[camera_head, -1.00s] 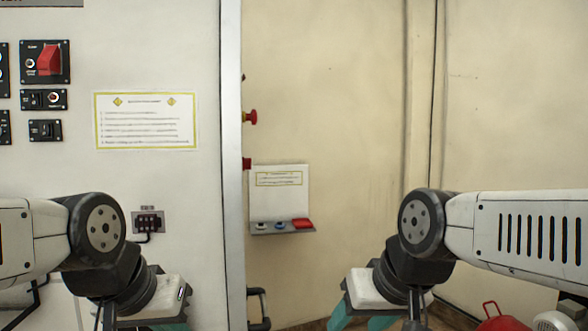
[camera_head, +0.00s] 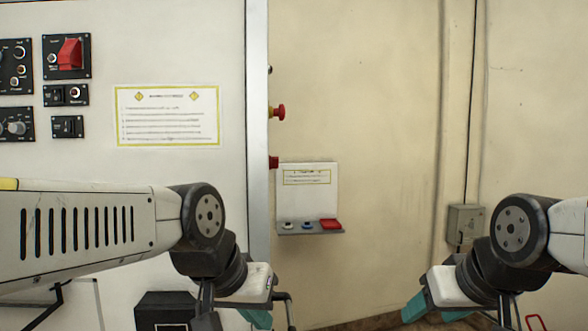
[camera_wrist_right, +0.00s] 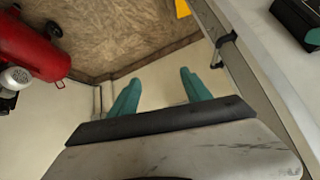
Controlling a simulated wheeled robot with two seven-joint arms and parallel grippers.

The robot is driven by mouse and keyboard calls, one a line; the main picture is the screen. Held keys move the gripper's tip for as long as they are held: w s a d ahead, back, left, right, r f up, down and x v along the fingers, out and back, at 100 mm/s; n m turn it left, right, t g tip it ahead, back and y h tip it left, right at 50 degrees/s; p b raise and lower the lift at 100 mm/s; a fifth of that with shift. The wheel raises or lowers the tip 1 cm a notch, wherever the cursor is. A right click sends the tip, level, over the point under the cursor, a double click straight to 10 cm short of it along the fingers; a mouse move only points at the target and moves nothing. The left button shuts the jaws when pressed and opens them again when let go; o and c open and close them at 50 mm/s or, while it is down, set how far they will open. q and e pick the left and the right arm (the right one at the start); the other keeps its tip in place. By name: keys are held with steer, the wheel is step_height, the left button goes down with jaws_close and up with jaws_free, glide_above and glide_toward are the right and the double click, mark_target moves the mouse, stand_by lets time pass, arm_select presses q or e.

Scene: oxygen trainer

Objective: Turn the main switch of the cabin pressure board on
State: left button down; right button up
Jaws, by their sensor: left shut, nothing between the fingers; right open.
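On the white cabinet wall at the left of the head view are several black switch panels. One has a red guarded switch (camera_head: 70,54), and a small panel (camera_head: 66,95) and a smaller one (camera_head: 68,127) sit below it. Lettering is too small to tell which is the cabin pressure board's main switch. My left gripper (camera_head: 258,318) is low in front of the cabinet edge, right of and below these panels, mostly cut off, shut and empty. My right gripper (camera_wrist_right: 158,90) is open and empty, low at the right of the head view, touching nothing visible.
A yellow-bordered notice (camera_head: 168,117) hangs right of the panels. Red knobs (camera_head: 278,112) stick out past the cabinet's edge. A small shelf with buttons (camera_head: 312,228) is on the beige wall. A red tank (camera_wrist_right: 28,45) shows in the right wrist view.

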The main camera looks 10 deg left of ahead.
mark_target(277, 164)
steer(key=w+a+r+n+t+y, duration=0.1)
steer(key=w+a+r+n+t, duration=0.25)
steer(key=w, duration=0.35)
steer(key=w+a+r+n+t+y, duration=0.25)
steer(key=w+a+n, duration=0.2)
steer(key=w, duration=0.25)
steer(key=w+a+r+n+t+y, duration=0.1)
steer(key=w+a+r+n+t, duration=0.15)
steer(key=w+a+n, duration=0.35)
steer(key=s+a+r+n+t+y, duration=0.1)
steer(key=s+a+r+n+y, duration=0.1)
steer(key=a+r+n+y, duration=0.35)
steer(key=s+a+r+n+t+y, duration=0.1)
steer(key=s+a+r+n+y, duration=0.1)
steer(key=a+n+y, duration=0.65)
steer(key=w+r, duration=0.1)
steer(key=w+a+r+h, duration=0.1)
steer(key=w+r, duration=0.1)
steer(key=w+a+r+n+h, duration=0.1)
steer(key=shift+w+a+r, duration=0.15)
steer(key=shift+w+r, duration=0.05)
steer(key=shift+r, duration=0.1)
jaws_close()
